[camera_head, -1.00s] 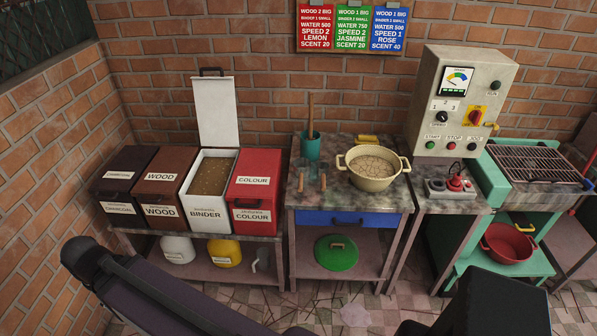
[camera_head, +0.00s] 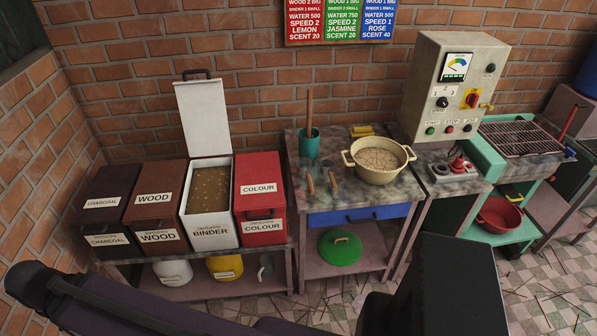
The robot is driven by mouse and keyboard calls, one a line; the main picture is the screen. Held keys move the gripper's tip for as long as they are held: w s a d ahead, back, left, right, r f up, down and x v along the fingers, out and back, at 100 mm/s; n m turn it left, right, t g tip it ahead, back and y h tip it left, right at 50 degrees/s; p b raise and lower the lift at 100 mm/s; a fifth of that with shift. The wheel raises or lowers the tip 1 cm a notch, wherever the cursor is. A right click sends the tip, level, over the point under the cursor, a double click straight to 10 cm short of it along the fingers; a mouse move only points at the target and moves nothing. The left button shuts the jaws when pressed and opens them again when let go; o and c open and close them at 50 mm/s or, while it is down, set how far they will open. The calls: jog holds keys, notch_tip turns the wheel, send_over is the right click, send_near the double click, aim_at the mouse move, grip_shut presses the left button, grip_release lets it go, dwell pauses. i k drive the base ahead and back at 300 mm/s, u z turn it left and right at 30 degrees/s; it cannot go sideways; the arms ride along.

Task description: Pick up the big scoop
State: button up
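Two scoops with wooden handles lie side by side on the middle table, handles toward the front edge: a left scoop (camera_head: 310,184) and a right scoop (camera_head: 333,182). Their metal ends point to the back and look grey and blurred against the mottled top. I cannot tell for sure which is the big one. Nothing touches them. My dark arm crosses the lower left of the view, but no gripper fingers show.
A cream pot (camera_head: 379,160) stands right of the scoops, and a teal cup (camera_head: 309,144) with a wooden stick behind them. The open binder bin (camera_head: 211,232) and red colour bin (camera_head: 259,188) are left. A control box (camera_head: 455,88) stands right.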

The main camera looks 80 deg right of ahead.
aim_at(305, 166)
jog(key=i, duration=1.2)
jog(key=u, duration=0.35)
jog(key=k, duration=0.1)
jog(key=z, duration=2.75)
jog(key=i, duration=0.35)
jog(key=u, duration=0.1)
